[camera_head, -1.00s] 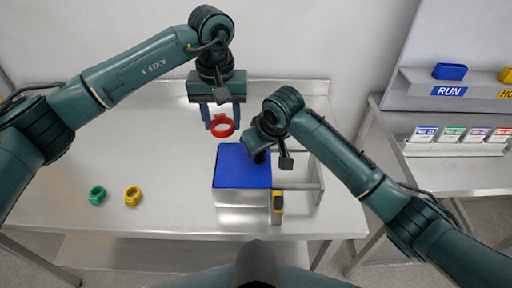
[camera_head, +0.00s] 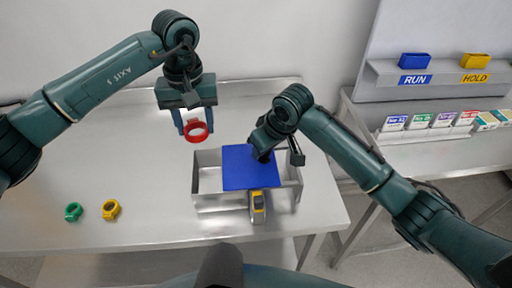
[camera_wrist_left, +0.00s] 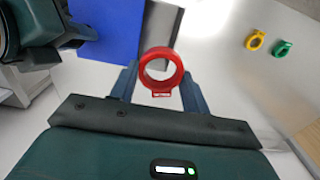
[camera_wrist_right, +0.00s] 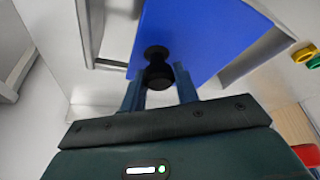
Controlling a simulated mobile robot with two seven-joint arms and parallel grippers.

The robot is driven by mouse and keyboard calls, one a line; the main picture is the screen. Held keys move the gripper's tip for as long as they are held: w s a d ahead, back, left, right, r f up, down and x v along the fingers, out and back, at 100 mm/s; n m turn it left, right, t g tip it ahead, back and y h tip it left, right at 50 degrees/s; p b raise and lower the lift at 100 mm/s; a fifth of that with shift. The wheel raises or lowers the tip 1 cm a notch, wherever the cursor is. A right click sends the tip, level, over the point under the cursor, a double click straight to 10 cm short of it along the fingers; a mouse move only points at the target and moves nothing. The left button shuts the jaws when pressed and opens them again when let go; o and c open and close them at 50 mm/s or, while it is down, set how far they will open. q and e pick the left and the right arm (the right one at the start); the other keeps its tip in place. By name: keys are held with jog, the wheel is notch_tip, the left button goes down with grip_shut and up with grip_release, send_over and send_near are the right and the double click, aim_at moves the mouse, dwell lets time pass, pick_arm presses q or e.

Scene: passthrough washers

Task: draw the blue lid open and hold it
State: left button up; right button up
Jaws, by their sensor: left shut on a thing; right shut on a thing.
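The blue lid (camera_head: 247,172) lies across the middle of the metal box (camera_head: 208,186), with an open part of the box on its left and another on its right. My right gripper (camera_wrist_right: 160,83) is shut on the lid's black knob (camera_wrist_right: 157,58) in the right wrist view; the head view mostly hides this grip. My left gripper (camera_head: 193,126) is shut on a red ring (camera_head: 197,133) and holds it above the table, behind and left of the box. The red ring (camera_wrist_left: 160,56) also shows between the fingers in the left wrist view.
A green ring (camera_head: 74,212) and a yellow ring (camera_head: 111,210) lie on the table at the left. A yellow and grey device (camera_head: 257,203) is at the box's front.

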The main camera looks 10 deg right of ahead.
aim_at(273, 153)
jog(key=shift+d, duration=1.75)
